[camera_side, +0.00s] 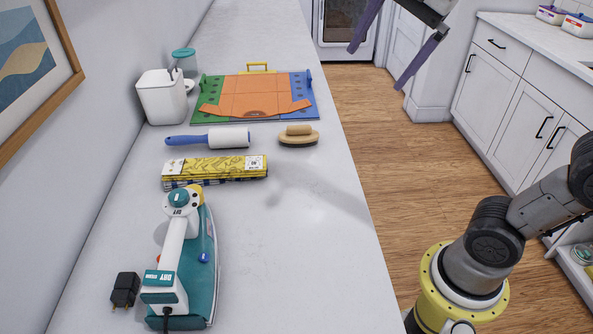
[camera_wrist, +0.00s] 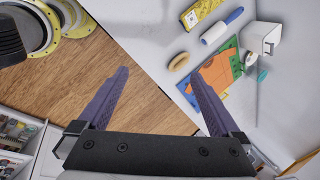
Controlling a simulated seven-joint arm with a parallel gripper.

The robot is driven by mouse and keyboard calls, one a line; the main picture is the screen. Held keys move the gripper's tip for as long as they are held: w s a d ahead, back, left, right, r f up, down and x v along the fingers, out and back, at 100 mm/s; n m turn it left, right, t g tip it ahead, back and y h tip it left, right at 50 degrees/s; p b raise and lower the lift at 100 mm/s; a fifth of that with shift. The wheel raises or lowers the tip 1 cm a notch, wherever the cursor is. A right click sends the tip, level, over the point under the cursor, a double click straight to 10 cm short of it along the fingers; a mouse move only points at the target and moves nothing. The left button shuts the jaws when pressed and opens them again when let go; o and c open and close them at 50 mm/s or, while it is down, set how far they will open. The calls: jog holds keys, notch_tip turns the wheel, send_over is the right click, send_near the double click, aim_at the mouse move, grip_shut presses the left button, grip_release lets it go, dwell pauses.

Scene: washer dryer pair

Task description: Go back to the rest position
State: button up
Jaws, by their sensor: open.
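My gripper (camera_side: 395,45) is at the top of the side view, raised above the wooden floor to the right of the white counter (camera_side: 300,210). Its two purple fingers are spread wide apart with nothing between them. In the wrist view my gripper (camera_wrist: 160,90) also shows open and empty, with the floor and the counter edge behind it. The gripper's body is partly cut off at the top of the side view.
White cabinets (camera_side: 515,105) stand right. The floor (camera_side: 385,170) between is clear.

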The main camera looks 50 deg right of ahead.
jog(key=s+f+n, duration=0.4)
jog(key=f+n, duration=0.3)
jog(key=n, duration=0.1)
jog(key=s+d+f+n, duration=0.1)
jog(key=s+f+n, duration=0.4)
jog(key=f+n, duration=0.3)
jog(key=shift+n+t, duration=0.4)
jog(key=shift+n, duration=0.2)
